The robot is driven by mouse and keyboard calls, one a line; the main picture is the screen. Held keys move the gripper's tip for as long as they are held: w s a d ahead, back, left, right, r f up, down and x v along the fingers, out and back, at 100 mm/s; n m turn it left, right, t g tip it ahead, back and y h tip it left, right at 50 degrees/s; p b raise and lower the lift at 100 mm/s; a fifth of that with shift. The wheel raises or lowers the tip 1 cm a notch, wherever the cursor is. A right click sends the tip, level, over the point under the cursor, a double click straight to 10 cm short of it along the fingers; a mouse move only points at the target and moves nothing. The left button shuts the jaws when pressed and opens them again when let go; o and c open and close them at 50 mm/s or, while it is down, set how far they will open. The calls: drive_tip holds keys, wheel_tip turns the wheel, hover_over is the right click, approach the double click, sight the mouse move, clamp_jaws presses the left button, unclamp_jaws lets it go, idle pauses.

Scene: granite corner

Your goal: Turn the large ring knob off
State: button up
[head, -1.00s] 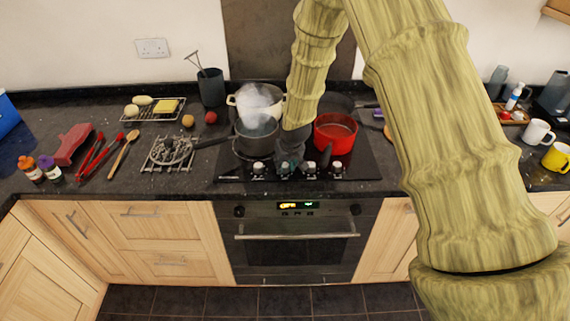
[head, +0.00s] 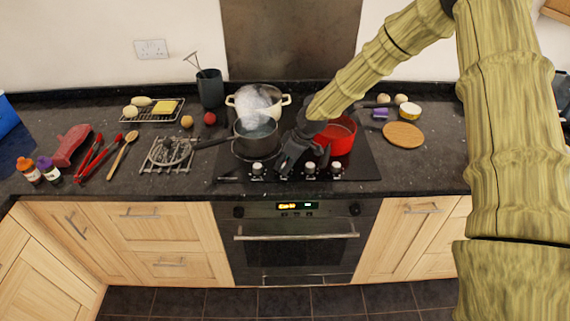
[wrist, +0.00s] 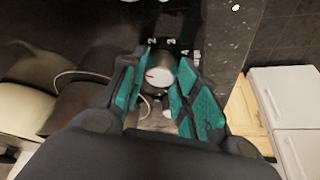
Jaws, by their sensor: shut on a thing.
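The hob's control knobs stand in a row along its front edge. My gripper (head: 286,170) is at the second knob from the left and largely hides it in the head view. In the wrist view, a round pale knob (wrist: 168,78) with a red mark on its face sits between the teal-padded fingers of my gripper (wrist: 163,76). The fingers are shut on this knob. Its neighbours, the left knob (head: 257,168), a right knob (head: 310,168) and the far right knob (head: 336,168), are free. I cannot tell which way the red mark points relative to the hob.
A steaming dark saucepan (head: 256,137) stands close left of my gripper, with a cream pot (head: 272,100) behind. A red pot (head: 338,135) stands close on the right. A round wooden board (head: 403,134) lies right of the hob. The oven (head: 296,245) is below.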

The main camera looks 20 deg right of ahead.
drive_tip(key=n, duration=0.1)
drive_tip(key=n+g+b, duration=0.1)
drive_tip(key=n, duration=0.1)
drive_tip(key=shift+w+d+f+y, duration=0.1)
drive_tip(key=shift+w+d+y, duration=0.05)
drive_tip(key=shift+y, duration=0.15)
drive_tip(key=shift+n+g+b, duration=0.4)
drive_tip(key=shift+n+b, duration=0.05)
drive_tip(key=shift+n, duration=0.75)
drive_tip(key=o, duration=1)
drive_tip(key=shift+r, duration=0.2)
drive_tip(key=v, duration=1.1)
drive_tip(key=shift+d+r, duration=0.25)
drive_tip(key=shift+d, duration=0.05)
